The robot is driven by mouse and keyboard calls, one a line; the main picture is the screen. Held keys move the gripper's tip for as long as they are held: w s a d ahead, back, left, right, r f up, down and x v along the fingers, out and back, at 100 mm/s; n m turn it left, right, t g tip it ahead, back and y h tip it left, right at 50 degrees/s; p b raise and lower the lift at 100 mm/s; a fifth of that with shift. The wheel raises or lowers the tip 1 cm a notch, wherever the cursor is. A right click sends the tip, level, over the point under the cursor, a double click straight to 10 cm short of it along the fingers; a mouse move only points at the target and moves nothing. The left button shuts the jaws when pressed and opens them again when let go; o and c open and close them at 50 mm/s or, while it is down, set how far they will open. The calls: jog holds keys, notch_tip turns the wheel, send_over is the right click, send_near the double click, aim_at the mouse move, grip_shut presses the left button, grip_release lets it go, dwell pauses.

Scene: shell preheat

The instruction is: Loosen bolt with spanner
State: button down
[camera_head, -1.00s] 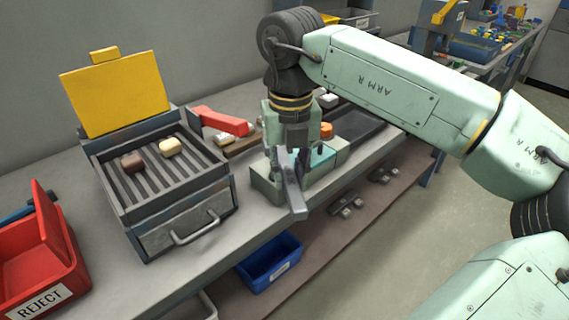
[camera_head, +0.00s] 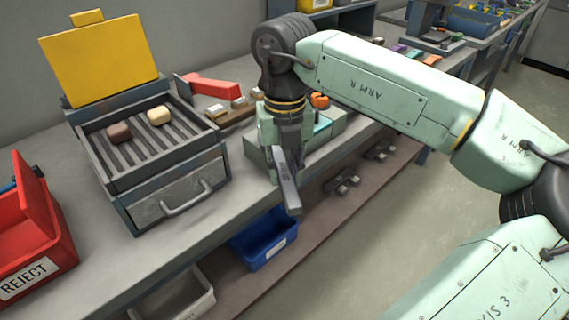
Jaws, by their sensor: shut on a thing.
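My gripper (camera_head: 282,150) points down over the front of the bench and is shut on a grey spanner (camera_head: 287,188). The spanner slants down toward the camera, and its near end reaches past the bench's front edge. A pale green fixture block (camera_head: 259,161) with a teal top (camera_head: 322,125) sits on the bench just behind and beside my gripper. I cannot make out the bolt or the spanner's far end. I cannot tell whether the spanner touches the block.
A grey heater box (camera_head: 165,185) with a raised yellow lid (camera_head: 100,62) holds two blocks on its slats. A red reject bin (camera_head: 35,245) is at far left. An orange knob (camera_head: 319,101) and a red-handled tool (camera_head: 212,90) lie behind. A blue bin (camera_head: 262,243) sits below.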

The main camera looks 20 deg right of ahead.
jog(key=shift+d+r+n+p, duration=0.15)
jog(key=shift+d+n+p, duration=0.2)
jog(key=shift+p, duration=0.25)
jog(key=w+d+n+p, duration=0.3)
jog(key=w+d+n, duration=0.3)
jog(key=d+n, duration=0.6)
jog(key=shift+d+f+n, duration=0.2)
jog(key=shift+n, duration=0.25)
jog(key=shift+r, duration=0.1)
notch_tip(320, 180, up, 6)
jog(key=p, duration=0.3)
jog(key=shift+p, duration=0.3)
dwell(0.4)
